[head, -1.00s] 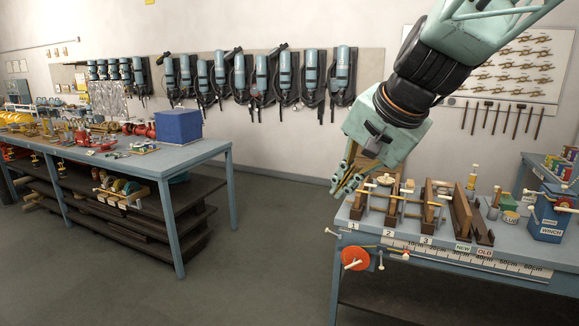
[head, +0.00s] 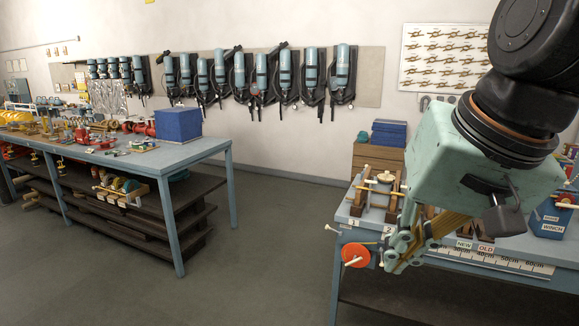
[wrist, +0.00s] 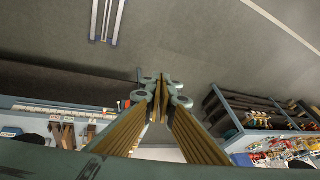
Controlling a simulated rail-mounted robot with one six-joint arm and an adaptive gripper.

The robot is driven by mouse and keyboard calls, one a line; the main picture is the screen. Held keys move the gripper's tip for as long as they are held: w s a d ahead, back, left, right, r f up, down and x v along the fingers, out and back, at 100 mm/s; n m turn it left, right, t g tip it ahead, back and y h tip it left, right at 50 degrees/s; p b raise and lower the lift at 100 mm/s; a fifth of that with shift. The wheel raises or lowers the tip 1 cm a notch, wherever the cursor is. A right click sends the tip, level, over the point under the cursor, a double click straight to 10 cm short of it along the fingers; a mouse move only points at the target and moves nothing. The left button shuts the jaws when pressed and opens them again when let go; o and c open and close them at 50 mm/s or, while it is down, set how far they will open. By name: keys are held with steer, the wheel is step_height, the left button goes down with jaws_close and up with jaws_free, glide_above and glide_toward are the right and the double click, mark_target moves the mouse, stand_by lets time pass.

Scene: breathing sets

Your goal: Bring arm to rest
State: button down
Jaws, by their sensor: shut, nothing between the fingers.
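My arm comes in from the upper right in the head view and points down and to the left. My gripper (head: 392,262) is in front of the near left part of the right workbench (head: 400,255), hiding part of its top. In the wrist view my gripper (wrist: 160,88) has its fingertips together, with nothing between them. The grey floor (wrist: 210,40) lies beyond the fingertips there.
The right bench carries wooden stands (head: 373,200), a red wheel (head: 355,255) on its front and a blue winch box (head: 547,215). The left bench (head: 190,152) holds a blue box (head: 178,125). Breathing sets (head: 262,75) hang on the wall. The floor between the benches is clear.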

steer(key=s+d+f+n, duration=0.1)
steer(key=s+d+f, duration=0.1)
steer(key=s, duration=0.4)
steer(key=s+d+f+n+h+b, duration=0.1)
steer(key=s+d+f, duration=0.1)
steer(key=s, duration=0.5)
steer(key=shift+s+d+f+g+h, duration=0.15)
steer(key=shift+d+f+g+h, duration=0.15)
steer(key=shift+d+g, duration=0.1)
steer(key=shift+a, duration=0.1)
